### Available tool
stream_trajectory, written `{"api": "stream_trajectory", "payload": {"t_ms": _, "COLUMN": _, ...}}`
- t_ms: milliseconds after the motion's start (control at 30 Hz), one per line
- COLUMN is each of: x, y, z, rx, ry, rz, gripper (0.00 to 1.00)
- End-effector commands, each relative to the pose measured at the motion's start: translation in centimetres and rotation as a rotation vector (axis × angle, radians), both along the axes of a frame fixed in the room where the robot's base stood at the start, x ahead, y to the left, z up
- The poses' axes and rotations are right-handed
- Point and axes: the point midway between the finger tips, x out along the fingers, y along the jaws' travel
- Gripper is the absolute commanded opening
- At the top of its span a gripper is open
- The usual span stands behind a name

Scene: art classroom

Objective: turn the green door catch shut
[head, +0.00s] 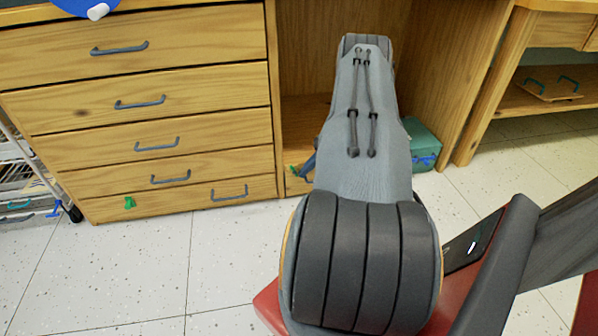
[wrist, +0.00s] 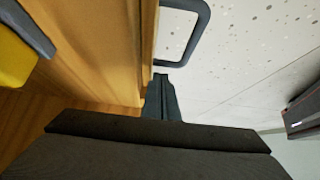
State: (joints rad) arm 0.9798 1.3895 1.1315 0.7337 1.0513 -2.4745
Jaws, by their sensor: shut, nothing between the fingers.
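A small green catch (head: 129,202) shows on the bottom drawer front at the left of the head view. Another small green piece (head: 294,170) shows at the low front of the open cabinet bay, beside my arm. I cannot tell from here which way either is turned. My arm reaches into the bay and hides much of it. In the wrist view my gripper (wrist: 162,84) is shut and empty, close to a wooden edge and below a grey bar handle (wrist: 187,35). No green catch shows in the wrist view.
The drawer unit (head: 150,80) with several grey handles stands at the left. A teal box (head: 425,140) with a blue piece is right of my arm. A yellow object (wrist: 14,58) is at the wrist view's left. The speckled floor (head: 130,270) is clear at front left.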

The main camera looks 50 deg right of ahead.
Motion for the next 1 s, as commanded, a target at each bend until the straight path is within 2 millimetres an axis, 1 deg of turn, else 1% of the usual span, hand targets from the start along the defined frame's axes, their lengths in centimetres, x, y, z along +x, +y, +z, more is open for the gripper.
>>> {"api": "stream_trajectory", "payload": {"t_ms": 200, "x": -0.12, "y": -0.04, "z": -0.52, "rx": 0.0, "ry": 0.002, "rz": -0.002, "gripper": 0.0}}
{"api": "stream_trajectory", "payload": {"t_ms": 500, "x": -0.06, "y": 0.06, "z": -0.76, "rx": -0.001, "ry": 0.003, "rz": -0.001, "gripper": 0.0}}
{"api": "stream_trajectory", "payload": {"t_ms": 767, "x": -0.03, "y": 0.08, "z": -0.73, "rx": -0.001, "ry": 0.003, "rz": -0.001, "gripper": 0.0}}
{"api": "stream_trajectory", "payload": {"t_ms": 1000, "x": 0.34, "y": 0.63, "z": -0.37, "rx": -0.002, "ry": 0.003, "rz": 0.0, "gripper": 0.0}}
